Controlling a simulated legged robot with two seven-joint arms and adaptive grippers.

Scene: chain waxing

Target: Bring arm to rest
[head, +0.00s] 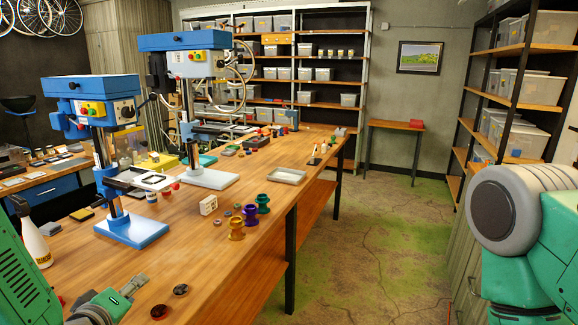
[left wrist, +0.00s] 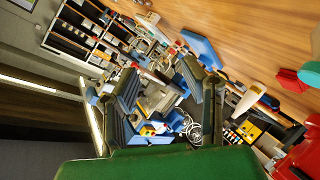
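My left gripper (head: 130,287) shows at the lower left of the head view, over the near edge of the wooden workbench (head: 205,255). In the left wrist view its two dark fingers (left wrist: 160,75) stand apart with nothing between them. My green left arm enters at the bottom left of the head view. My green and grey right arm fills the lower right of the head view, beside the workbench. My right gripper is out of view.
Two blue drill presses (head: 130,230) (head: 185,45) stand on the bench. A spray bottle (head: 34,235), several coloured spools (head: 236,228) and a shallow tray (head: 287,176) are there too. A shelf rack (head: 515,75) stands at right. The floor (head: 385,235) between is clear.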

